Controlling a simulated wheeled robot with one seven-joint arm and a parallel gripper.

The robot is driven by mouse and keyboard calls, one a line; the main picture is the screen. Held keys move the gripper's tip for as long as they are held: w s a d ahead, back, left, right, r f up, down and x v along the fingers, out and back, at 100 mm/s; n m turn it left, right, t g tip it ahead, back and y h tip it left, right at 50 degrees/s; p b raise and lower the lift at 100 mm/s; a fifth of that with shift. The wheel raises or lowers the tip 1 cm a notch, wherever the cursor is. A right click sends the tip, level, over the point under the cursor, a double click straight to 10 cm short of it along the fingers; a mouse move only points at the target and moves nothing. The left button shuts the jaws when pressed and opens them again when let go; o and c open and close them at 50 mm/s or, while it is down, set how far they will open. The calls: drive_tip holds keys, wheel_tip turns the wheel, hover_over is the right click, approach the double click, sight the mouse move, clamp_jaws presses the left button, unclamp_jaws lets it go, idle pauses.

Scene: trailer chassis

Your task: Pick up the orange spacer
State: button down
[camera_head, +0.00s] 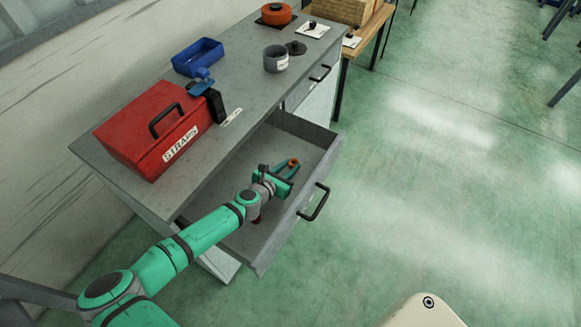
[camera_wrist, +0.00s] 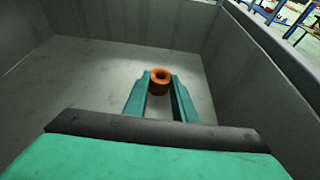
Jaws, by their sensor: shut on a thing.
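The orange spacer (camera_wrist: 160,82) is a short ring with a hole through its middle. In the wrist view it sits between the two green fingertips of my gripper (camera_wrist: 160,90), which is shut on it. In the head view the spacer (camera_head: 293,162) shows at the fingertips of my gripper (camera_head: 288,166), inside the open drawer (camera_head: 325,158). I cannot tell whether the spacer touches the drawer floor.
Drawer walls surround my gripper, with a black handle (camera_head: 314,203) on the front. On the grey cabinet top stand a red STRAPS box (camera_head: 150,125), a blue bin (camera_head: 198,56), a grey cup (camera_head: 276,60) and an orange round thing (camera_head: 276,13).

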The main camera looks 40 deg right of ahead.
wheel_tip(320, 180, up, 18)
drive_tip(key=shift+f, duration=0.25)
idle(0.3)
